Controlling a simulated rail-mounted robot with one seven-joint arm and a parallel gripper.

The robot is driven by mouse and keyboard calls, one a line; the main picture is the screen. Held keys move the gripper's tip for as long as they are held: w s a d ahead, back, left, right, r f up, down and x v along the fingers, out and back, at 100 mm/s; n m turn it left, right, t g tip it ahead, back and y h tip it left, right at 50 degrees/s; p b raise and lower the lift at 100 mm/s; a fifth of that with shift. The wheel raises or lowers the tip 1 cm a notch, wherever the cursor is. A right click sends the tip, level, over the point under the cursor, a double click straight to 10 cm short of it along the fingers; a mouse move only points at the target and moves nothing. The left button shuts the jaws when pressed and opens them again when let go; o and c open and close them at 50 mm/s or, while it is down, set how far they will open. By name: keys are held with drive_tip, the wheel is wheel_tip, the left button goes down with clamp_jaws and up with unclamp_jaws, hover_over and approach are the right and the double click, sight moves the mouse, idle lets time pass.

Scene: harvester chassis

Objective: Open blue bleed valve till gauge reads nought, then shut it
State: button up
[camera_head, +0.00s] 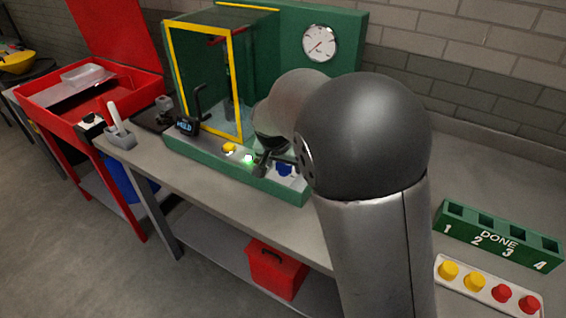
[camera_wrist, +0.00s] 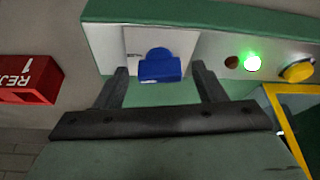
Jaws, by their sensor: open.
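The blue bleed valve (camera_wrist: 160,68) sits on a pale plate on the green rig's front panel, in the upper middle of the wrist view. In the head view the blue valve (camera_head: 285,169) shows just left of my arm. My gripper (camera_wrist: 160,80) is open, with one finger on either side of the valve; I cannot tell whether either finger touches it. In the head view my gripper (camera_head: 271,162) is small and partly hidden by my arm. The round gauge (camera_head: 319,42) is on the green back panel; its red needle points lower left, but the numbers are too small to read.
A lit green lamp (camera_wrist: 252,63) and a yellow button (camera_wrist: 298,70) are beside the valve. A yellow-framed guard (camera_head: 205,80) stands on the rig. A red reject box (camera_wrist: 28,80) is at the wrist view's left. A green DONE rack (camera_head: 497,238) and a peg tray (camera_head: 488,286) lie right.

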drive_tip(key=c, duration=1)
drive_tip(key=n+y+b, duration=0.1)
drive_tip(key=n+b, duration=0.1)
drive_tip(key=n, duration=0.1)
drive_tip(key=shift+d+f, duration=0.1)
drive_tip(key=shift+d, duration=0.05)
drive_tip(key=n+y+b, duration=0.2)
drive_tip(key=n, duration=0.3)
drive_tip(key=shift+d, duration=0.15)
drive_tip(key=n+y+b, duration=0.1)
drive_tip(key=n, duration=0.3)
drive_tip(key=shift+w+g+b, duration=0.15)
drive_tip(key=shift+g+b, duration=0.2)
drive_tip(key=shift+g, duration=0.05)
drive_tip(key=shift+n+g+y+b, duration=0.55)
drive_tip(key=shift+n+y, duration=0.15)
drive_tip(key=shift+n, duration=1.2)
